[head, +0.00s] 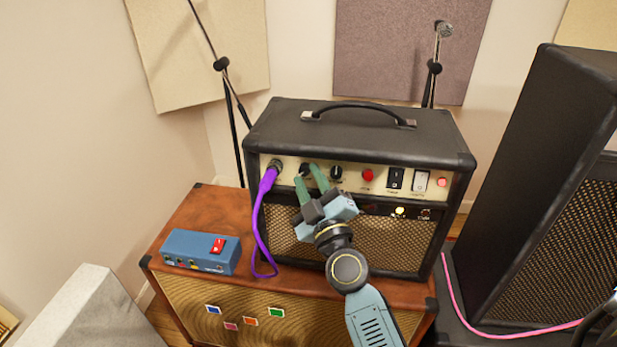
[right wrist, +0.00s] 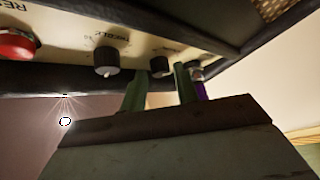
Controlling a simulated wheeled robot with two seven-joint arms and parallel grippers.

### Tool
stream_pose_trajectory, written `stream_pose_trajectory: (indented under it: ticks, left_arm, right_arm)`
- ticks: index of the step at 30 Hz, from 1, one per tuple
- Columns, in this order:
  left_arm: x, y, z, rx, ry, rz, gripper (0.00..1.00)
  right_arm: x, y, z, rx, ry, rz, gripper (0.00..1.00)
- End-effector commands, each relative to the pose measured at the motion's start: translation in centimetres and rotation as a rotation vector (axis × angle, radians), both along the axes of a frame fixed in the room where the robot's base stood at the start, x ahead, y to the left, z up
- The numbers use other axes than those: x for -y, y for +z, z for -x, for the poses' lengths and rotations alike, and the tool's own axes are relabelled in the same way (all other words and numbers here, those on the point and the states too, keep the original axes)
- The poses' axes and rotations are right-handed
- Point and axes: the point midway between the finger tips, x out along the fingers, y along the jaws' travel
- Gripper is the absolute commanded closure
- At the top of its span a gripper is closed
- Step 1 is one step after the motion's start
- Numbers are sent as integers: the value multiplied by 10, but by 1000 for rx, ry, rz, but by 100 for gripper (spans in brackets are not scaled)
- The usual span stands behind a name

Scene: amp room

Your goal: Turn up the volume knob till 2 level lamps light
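The black amplifier (head: 360,135) stands on a brown cabinet, its cream control panel facing me. A small dark knob (head: 305,169) sits between the purple plug and another knob (head: 336,173). My right gripper (head: 308,174) has its two green fingers apart, one on each side of the small knob. In the right wrist view the knob (right wrist: 161,66) shows between the fingertips (right wrist: 161,78); firm contact is not visible. Its label is hidden. A red light (head: 442,182) is at the panel's right end. My left gripper is not in view.
The purple cable (head: 258,225) hangs from its plug (head: 275,166) close left of my fingers. A red button (head: 367,175) and two rocker switches are to the right. A blue pedal box (head: 200,250) sits on the cabinet (head: 200,211). A large speaker (head: 530,150) stands at right.

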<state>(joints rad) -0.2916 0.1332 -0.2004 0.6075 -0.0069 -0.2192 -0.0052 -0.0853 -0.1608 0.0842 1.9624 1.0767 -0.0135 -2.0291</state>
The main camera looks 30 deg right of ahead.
Motion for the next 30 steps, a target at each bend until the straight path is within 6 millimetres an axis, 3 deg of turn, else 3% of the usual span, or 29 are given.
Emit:
stream_pose_trajectory:
  ticks: [12, 19, 30]
  left_arm:
    - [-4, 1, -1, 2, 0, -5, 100]
    - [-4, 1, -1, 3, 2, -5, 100]
    - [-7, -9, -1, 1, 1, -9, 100]
  right_arm:
    - [1, 2, -7, -1, 1, -1, 71]
    - [1, 2, -7, -1, 1, -1, 100]
    - [0, -1, -7, 42, -13, -54, 100]
